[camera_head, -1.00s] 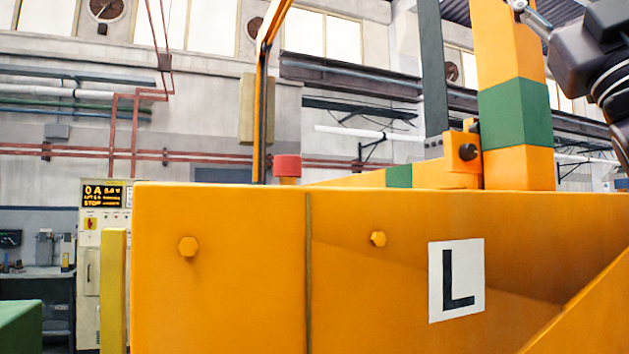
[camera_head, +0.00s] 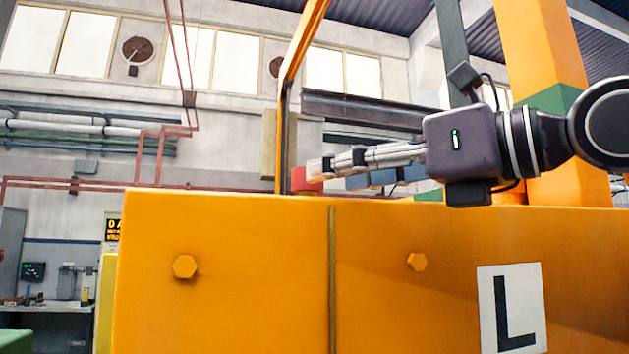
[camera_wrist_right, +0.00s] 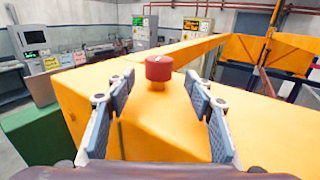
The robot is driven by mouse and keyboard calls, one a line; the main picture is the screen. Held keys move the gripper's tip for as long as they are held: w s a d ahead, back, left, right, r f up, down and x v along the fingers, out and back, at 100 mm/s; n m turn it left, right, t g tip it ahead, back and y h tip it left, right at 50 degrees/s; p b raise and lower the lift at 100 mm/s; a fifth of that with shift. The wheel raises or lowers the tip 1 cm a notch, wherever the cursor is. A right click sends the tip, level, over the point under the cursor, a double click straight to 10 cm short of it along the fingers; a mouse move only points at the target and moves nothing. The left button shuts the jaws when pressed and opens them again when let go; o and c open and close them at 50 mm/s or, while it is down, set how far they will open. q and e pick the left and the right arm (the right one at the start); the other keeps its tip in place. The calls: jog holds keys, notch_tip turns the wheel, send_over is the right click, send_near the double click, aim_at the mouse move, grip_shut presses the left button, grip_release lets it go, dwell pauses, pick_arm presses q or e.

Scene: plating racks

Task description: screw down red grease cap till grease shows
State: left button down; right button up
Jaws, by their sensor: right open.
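The red grease cap (camera_head: 307,179) shows in the head view just above the top edge of the orange beam, partly hidden by my right gripper's fingers. In the right wrist view the red cap (camera_wrist_right: 159,68) is a short cylinder with a small pale mark on its top, on an orange base on the beam's top face. My right gripper (camera_head: 322,168) reaches in from the right above the beam. In the wrist view my right gripper (camera_wrist_right: 160,104) is open, its fingers on either side of the line to the cap, with the cap beyond the fingertips. No grease can be made out. My left gripper is not in view.
The large orange beam (camera_head: 240,260) has hex bolts and a white L plate (camera_head: 512,310) on its side. An orange post (camera_head: 545,70) rises behind it at the right. A control cabinet (camera_wrist_right: 196,35) stands in the background. The air above the beam's left part is clear.

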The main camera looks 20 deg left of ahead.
aim_at(308, 192)
jog(key=p+x, duration=0.2)
jog(key=x, duration=0.4)
jog(key=shift+a, duration=0.3)
jog(key=shift+c, duration=0.2)
jog(key=c, duration=1.2)
jog(key=shift+o, duration=0.2)
jog(key=shift+f+b, duration=0.15)
jog(key=shift+b, duration=0.5)
jog(key=m+t+h+b, duration=0.3)
jog(key=t+b, duration=0.1)
jog(key=b, duration=0.3)
jog(key=shift+s+m+t, duration=0.1)
jog(key=shift+m+t, duration=0.3)
jog(key=shift+r+m+t+h+b, duration=0.2)
jog(key=shift+m+t+h+b, duration=0.85)
jog(key=shift+h, duration=0.35)
jog(key=shift+t, duration=0.25)
jog(key=shift+d, duration=0.1)
